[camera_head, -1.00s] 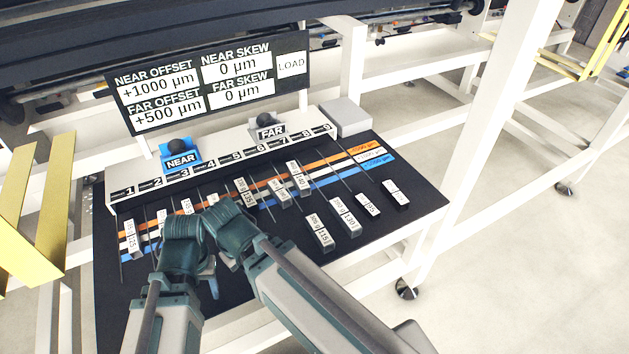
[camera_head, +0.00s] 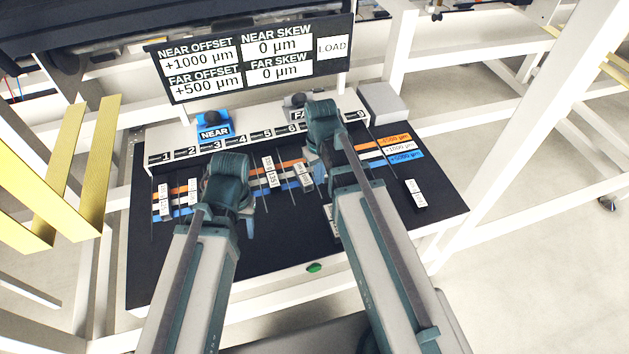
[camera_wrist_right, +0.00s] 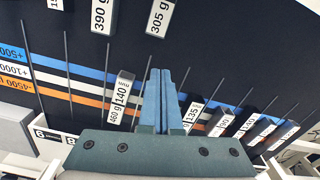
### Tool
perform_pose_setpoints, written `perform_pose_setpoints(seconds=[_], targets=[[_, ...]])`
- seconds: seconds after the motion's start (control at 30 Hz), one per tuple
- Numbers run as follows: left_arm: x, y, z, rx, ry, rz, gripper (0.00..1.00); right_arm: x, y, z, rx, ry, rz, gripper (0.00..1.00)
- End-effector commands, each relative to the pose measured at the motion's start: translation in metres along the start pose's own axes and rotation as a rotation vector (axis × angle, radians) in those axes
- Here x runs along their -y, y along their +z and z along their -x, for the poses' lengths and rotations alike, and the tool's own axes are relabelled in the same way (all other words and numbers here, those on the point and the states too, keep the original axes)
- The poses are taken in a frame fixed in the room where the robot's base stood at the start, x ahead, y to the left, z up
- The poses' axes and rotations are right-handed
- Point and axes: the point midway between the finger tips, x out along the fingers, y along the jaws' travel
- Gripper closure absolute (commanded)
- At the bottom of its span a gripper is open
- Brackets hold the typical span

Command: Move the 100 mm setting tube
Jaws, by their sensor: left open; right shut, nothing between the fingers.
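Several pale, labelled setting tubes lie on the dark sloped board; I cannot read which is the 100 mm one. In the head view, some lie at the left (camera_head: 165,197), some mid-board (camera_head: 270,177), and one at the right (camera_head: 415,194). My left gripper (camera_head: 248,226) is open over the board's left middle, its fingers partly hidden by the wrist. My right gripper (camera_wrist_right: 160,95) is shut and empty in the right wrist view, between a 140 mm tube (camera_wrist_right: 122,98) and a 135 tube (camera_wrist_right: 192,116).
The numbered rail (camera_head: 190,148) carries a blue NEAR block (camera_head: 213,128) and a FAR block (camera_head: 297,104), partly covered by my right arm. The display (camera_head: 250,60) stands behind. A grey box (camera_head: 382,103) sits at right. A green button (camera_head: 314,267) is at the front edge.

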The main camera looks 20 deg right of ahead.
Motion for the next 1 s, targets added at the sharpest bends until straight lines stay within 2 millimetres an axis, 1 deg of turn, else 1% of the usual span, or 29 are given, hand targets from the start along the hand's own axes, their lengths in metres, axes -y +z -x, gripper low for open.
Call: perform_pose_setpoints(seconds=[0.17,0.37,0.9,0.97,1.0], targets=[[-0.001,-0.001,-0.01,0.0,0.0,0.0,0.5,0.001,0.0,-0.01,0.0,0.0,0.0,1.0],[-0.003,-0.002,-0.031,0.0,0.0,0.001,0.5,0.001,0.0,-0.032,0.0,0.0,0.0,1.0],[-0.01,-0.006,-0.108,0.0,0.0,0.001,0.5,0.001,0.0,-0.109,0.0,0.0,0.0,1.0],[-0.01,-0.006,-0.1,0.0,0.0,0.001,0.5,0.0,-0.017,-0.1,0.0,0.0,0.001,1.0],[-0.009,-0.006,-0.099,0.0,0.0,0.001,0.5,0.0,-0.024,-0.1,0.0,0.0,0.002,1.0]])
